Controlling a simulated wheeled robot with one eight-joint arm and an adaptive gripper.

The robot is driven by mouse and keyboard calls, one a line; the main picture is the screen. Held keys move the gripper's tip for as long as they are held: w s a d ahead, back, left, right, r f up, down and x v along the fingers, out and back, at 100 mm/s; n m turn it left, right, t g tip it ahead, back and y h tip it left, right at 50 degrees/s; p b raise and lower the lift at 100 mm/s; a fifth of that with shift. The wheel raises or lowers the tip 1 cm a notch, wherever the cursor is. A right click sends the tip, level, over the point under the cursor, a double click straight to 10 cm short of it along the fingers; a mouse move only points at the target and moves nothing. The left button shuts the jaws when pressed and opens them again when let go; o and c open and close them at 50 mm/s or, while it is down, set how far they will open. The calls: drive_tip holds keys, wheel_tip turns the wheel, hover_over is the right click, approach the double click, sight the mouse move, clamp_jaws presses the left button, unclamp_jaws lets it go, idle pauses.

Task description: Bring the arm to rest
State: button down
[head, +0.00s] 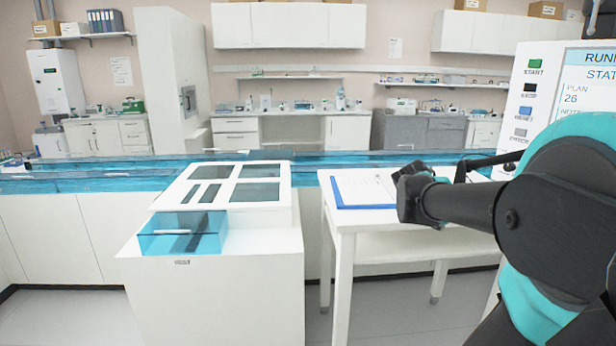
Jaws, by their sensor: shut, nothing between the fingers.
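My arm, black and teal, comes in from the right edge of the head view and reaches left. My gripper (405,177) is at its end, above the right part of the white side table (345,222). The fingers look small and dark, close together, with nothing seen between them. It is apart from the clipboard (362,188) with a white sheet and blue edge that lies on the table. The arm hides part of the table and of the screen panel behind it.
A white cabinet (225,285) with a blue clear tray (180,238) stands left of the table. A blue-topped track (100,178) runs across behind. A panel (575,85) with several buttons and a screen is at right. Floor shows at the front.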

drive_tip(key=s+a+f+m+y, duration=0.3)
drive_tip(key=s+a+f+m, duration=0.1)
drive_tip(key=s+a+f, duration=0.4)
drive_tip(key=s+a+f+m+g+y, duration=0.1)
drive_tip(key=s+a+f+m+y, duration=0.2)
drive_tip(key=s+a+f, duration=0.5)
wheel_tip(320, 180, down, 5)
drive_tip(key=shift+a+r+m+y, duration=0.1)
drive_tip(key=shift+a+m+y, duration=0.35)
drive_tip(key=shift+a, duration=0.4)
drive_tip(key=shift+w, duration=0.1)
